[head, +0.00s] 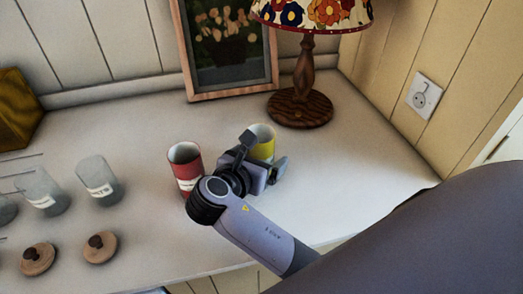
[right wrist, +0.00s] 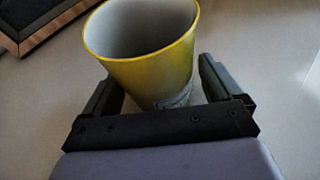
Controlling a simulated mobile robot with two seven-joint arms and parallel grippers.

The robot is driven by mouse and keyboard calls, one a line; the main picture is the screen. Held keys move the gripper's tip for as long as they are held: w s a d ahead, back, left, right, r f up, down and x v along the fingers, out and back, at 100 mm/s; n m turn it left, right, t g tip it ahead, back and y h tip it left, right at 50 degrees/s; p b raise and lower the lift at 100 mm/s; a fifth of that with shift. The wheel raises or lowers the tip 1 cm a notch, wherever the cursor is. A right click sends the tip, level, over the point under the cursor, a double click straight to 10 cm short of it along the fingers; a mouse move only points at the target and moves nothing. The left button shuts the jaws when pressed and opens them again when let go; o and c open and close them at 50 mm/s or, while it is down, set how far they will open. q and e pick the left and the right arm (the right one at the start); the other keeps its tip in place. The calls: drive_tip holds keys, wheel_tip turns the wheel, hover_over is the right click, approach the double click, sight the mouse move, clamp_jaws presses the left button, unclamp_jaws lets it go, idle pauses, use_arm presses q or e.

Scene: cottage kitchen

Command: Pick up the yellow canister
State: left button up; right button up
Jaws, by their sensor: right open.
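The yellow canister (head: 263,140) stands upright and open-topped on the white counter, partly hidden behind my right gripper (head: 266,153). In the right wrist view the canister (right wrist: 152,55) shows its yellow rim, pale inside and part of a label low on its side. My right gripper (right wrist: 163,78) is open, with one finger on each side of the canister's lower part. A gap shows at the right finger; whether the left finger touches cannot be told. My left gripper is not in view.
A red canister (head: 185,167) stands close to the left of my right gripper. A lamp (head: 300,107) and a picture frame (head: 228,94) stand behind. Glass jars (head: 98,180) and wooden lids (head: 100,248) are at the left. The counter right of the canister (head: 345,185) is clear.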

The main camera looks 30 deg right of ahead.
drive_tip(key=shift+c, duration=0.2)
drive_tip(key=c, duration=1.1)
drive_tip(key=shift+r, duration=0.1)
drive_tip(key=shift+c, duration=0.2)
